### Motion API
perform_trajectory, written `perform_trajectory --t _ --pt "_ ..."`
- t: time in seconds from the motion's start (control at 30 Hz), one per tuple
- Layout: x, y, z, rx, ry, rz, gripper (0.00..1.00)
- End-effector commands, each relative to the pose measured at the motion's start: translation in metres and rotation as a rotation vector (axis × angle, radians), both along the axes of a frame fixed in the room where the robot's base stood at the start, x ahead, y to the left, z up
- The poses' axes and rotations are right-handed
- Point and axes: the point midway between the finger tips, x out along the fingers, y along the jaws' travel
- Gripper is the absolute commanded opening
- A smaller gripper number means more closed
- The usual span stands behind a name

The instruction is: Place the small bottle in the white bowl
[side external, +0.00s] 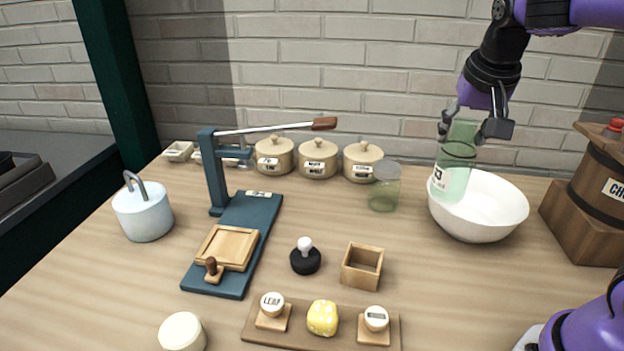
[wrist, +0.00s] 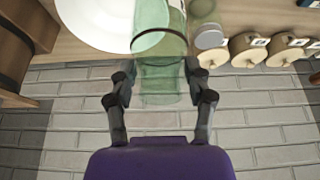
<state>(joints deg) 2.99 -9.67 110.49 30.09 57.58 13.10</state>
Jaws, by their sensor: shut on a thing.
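A pale green see-through bottle (side external: 453,180) with a white label is held by my gripper (side external: 475,128), which is shut on its upper part. In the side external view the bottle is upright or nearly so, and its lower part overlaps the left side of the white bowl (side external: 492,208). I cannot tell whether its base touches the bowl. In the wrist view the fingers (wrist: 160,95) sit on both sides of the bottle (wrist: 160,35), and the bowl's rim (wrist: 95,30) shows to its left. The bowl stands on the table at the right.
A greenish glass jar (side external: 384,190) stands left of the bowl. Several lidded beige pots (side external: 318,160) line the back. A wooden churn (side external: 595,190) stands close right of the bowl. A blue lever press (side external: 245,225) stands at left. The table in front of the bowl is clear.

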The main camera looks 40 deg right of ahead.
Motion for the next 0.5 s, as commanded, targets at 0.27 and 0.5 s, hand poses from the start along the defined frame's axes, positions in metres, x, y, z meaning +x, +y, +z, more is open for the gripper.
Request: perform_trajectory --t 0.27,0.5 --pt "-0.008 -0.058 -0.035 0.002 0.005 -0.013 0.00" --pt "-0.011 -0.100 -0.061 0.002 0.002 -0.007 0.00"
